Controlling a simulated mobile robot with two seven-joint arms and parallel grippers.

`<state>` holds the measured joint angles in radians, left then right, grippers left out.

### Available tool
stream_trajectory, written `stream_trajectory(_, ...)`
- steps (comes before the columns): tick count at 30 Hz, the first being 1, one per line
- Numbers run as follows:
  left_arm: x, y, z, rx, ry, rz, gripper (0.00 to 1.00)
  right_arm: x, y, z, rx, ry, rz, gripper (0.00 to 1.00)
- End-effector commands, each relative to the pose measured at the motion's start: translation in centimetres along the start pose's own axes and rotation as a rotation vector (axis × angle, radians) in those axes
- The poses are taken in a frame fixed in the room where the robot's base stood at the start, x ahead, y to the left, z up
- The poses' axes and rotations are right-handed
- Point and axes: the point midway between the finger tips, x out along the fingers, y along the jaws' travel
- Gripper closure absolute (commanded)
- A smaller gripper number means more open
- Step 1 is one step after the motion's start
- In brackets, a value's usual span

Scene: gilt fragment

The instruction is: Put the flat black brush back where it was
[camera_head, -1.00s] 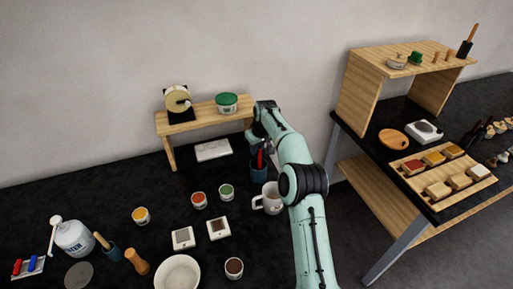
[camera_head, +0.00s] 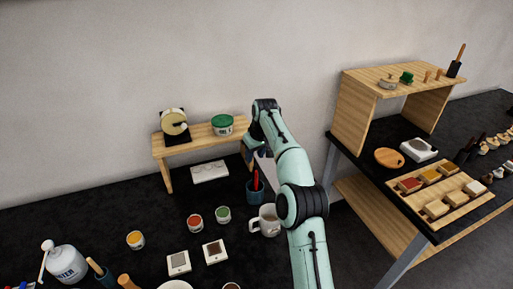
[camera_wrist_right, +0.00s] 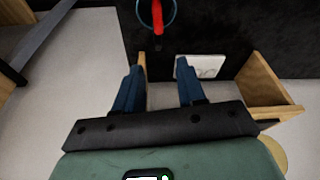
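I cannot make out the flat black brush for certain in either view. A blue cup (camera_head: 253,196) on the dark table holds a red-handled tool (camera_head: 256,180); the cup also shows at the top of the right wrist view (camera_wrist_right: 173,20). My right gripper (camera_wrist_right: 158,88) is open, with its two blue fingers apart and nothing held between them. In the head view it (camera_head: 248,152) is near the right end of the small wooden shelf (camera_head: 196,138), above and behind the cup, and mostly hidden by my arm. My left gripper is not in view.
A green-lidded tub (camera_head: 222,124) and a tape roll (camera_head: 174,122) are on the shelf. A white tile (camera_head: 209,171) lies below it. A second table (camera_head: 440,210) is at right.

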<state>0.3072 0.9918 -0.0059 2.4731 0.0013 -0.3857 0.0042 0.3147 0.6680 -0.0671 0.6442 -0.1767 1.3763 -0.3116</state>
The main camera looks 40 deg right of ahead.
Motion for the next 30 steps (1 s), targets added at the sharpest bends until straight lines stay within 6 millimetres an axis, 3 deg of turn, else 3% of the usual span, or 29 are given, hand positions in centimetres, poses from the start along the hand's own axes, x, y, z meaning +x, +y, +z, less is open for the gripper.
stream_trajectory(3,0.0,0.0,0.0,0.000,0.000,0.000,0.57,-2.1,0.0,-0.1,-0.001,0.002,0.001,0.60)
stream_trajectory(9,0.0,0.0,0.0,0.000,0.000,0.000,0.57,-4.0,0.0,0.0,-0.001,0.000,0.000,0.60)
stream_trajectory(30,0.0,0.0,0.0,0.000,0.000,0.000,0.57,-4.2,0.0,0.0,0.000,-0.001,0.000,0.60)
